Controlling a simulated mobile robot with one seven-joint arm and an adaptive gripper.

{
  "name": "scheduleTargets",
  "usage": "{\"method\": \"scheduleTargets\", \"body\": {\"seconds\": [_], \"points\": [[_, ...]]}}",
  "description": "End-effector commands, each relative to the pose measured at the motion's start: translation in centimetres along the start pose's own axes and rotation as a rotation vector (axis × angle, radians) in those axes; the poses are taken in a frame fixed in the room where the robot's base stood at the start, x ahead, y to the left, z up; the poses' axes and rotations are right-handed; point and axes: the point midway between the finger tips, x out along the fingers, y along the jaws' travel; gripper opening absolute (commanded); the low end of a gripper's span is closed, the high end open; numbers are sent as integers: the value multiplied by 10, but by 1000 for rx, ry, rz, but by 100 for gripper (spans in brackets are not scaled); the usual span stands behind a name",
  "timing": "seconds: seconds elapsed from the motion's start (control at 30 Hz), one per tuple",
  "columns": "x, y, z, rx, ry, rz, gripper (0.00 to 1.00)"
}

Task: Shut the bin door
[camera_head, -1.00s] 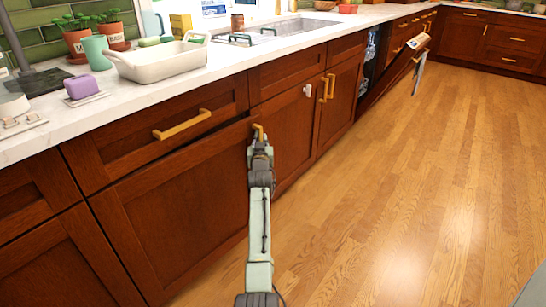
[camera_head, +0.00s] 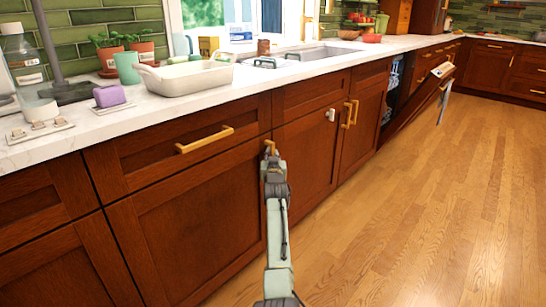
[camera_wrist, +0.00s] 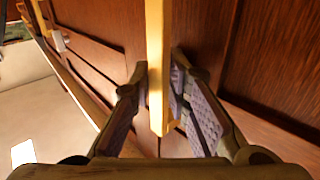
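The bin door (camera_head: 195,215) is the dark red-brown wooden panel under a drawer in the head view. It looks flush or almost flush with the cabinet front; a very small gap would be hard to tell. Its gold handle (camera_head: 269,145) is at its upper right corner. My gripper (camera_head: 271,160) is at this handle. In the wrist view, the handle (camera_wrist: 157,60) stands between the two fingers of my gripper (camera_wrist: 159,80), whose tips come close against both its sides. The fingers look shut on it. My gripper hides the lower part of the handle in the head view.
The drawer (camera_head: 180,148) above has a gold handle and is shut. The counter (camera_head: 135,118) holds a white basin and several other items. The wooden floor (camera_head: 430,210) is clear.

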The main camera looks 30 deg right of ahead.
Motion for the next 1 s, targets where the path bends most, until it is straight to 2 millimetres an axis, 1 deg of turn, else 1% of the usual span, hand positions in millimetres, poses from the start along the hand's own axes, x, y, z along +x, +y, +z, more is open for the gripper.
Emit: {"method": "scheduleTargets", "body": {"seconds": [0.03, 0.2, 0.77, 0.87, 1.0], "points": [[1, -10, 0, -3, 0, -13, 22], [1, -10, -1, -4, 1, -13, 33], [-2, -7, -1, -3, 3, -8, 33], [-8, -7, 0, -2, 2, -9, 33], [-25, -5, 0, -1, 3, -7, 33]]}}
